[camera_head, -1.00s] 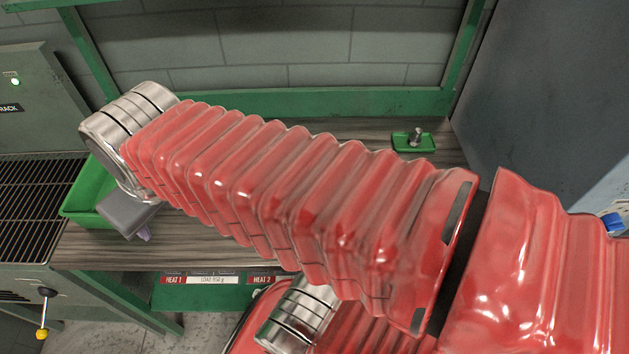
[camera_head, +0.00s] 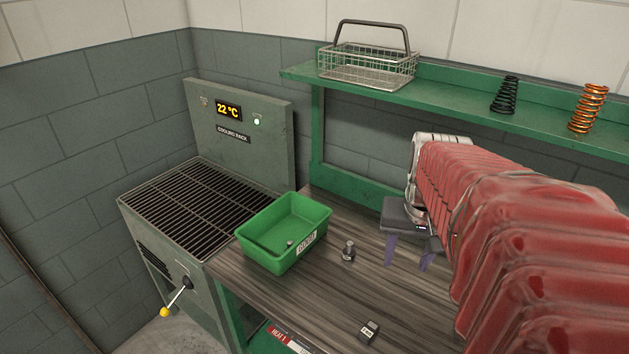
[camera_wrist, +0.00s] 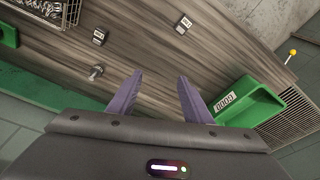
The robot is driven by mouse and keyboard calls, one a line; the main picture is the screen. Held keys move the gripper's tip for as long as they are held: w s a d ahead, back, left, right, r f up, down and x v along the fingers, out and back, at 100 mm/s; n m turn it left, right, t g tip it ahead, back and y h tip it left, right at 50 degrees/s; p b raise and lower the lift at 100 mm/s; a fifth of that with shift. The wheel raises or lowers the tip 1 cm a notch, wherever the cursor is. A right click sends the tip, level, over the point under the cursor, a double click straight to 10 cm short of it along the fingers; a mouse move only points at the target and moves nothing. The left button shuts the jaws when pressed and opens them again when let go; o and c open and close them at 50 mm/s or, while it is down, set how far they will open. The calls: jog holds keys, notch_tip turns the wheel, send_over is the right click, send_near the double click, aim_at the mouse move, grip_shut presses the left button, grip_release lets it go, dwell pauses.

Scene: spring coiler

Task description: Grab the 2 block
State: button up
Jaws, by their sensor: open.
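My gripper (camera_head: 410,258) hangs open above the wood-grain bench, right of the green bin. Its two purple fingers also show in the wrist view (camera_wrist: 160,75), with nothing between them. A small dark block with a pale label (camera_head: 369,331) lies near the bench's front edge. The wrist view shows two such labelled blocks, one at upper left (camera_wrist: 100,36) and one near the top (camera_wrist: 183,24), both ahead of the fingertips and apart from them. The labels are too small to read, so I cannot tell which is the 2 block.
The green bin (camera_head: 262,248) marked GOOD stands beside the cooling rack (camera_head: 185,205). Above, a green shelf (camera_head: 450,99) bears a wire basket (camera_head: 368,66) and two springs. My arm hides the bench's right side.

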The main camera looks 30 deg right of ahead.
jog(key=s+d+f+m, duration=0.2)
jog(key=s+d, duration=0.3)
jog(key=d, duration=0.2)
jog(key=s+d+f+m+g+y, duration=0.1)
jog(key=s+d+f+m, duration=0.1)
jog(key=s+d, duration=0.3)
jog(key=shift+s+d+m+g, duration=0.35)
jog(key=shift+d+m, duration=0.15)
jog(key=shift+d, duration=0.4)
jog(key=shift+f, duration=0.2)
jog(key=shift+f, duration=4.2)
jog(key=shift+f, duration=0.1)
jog(key=shift+a+f, duration=0.15)
jog(key=shift+f, duration=2.35)
jog(key=shift+c, duration=0.3)
grip_shut()
